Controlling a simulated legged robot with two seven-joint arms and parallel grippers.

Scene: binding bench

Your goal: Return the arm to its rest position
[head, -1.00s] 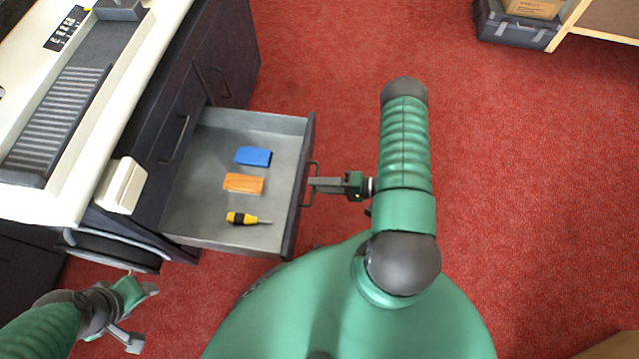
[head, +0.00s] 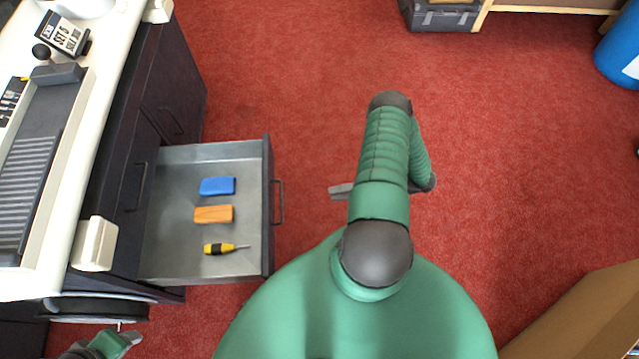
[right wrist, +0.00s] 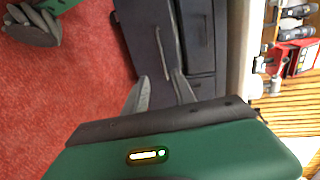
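My right gripper (head: 339,191) is off the drawer handle (head: 278,202), to its right, over the red floor, partly hidden by my green arm. In the right wrist view my right gripper (right wrist: 160,75) shows two grey fingers apart with nothing between them. A dark drawer front with a thin handle (right wrist: 160,48) lies beyond the fingertips. My left gripper (head: 124,341) is at the lower left, cut off by the picture edge; its fingers stood spread in the earlier frame.
The drawer (head: 208,264) is pulled out, holding a blue block (head: 217,186), an orange block (head: 213,214) and a yellow-black screwdriver (head: 222,249). A white-topped bench stands left. A cardboard box (head: 585,315) is lower right, a blue drum (head: 622,48) upper right. Red floor between is clear.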

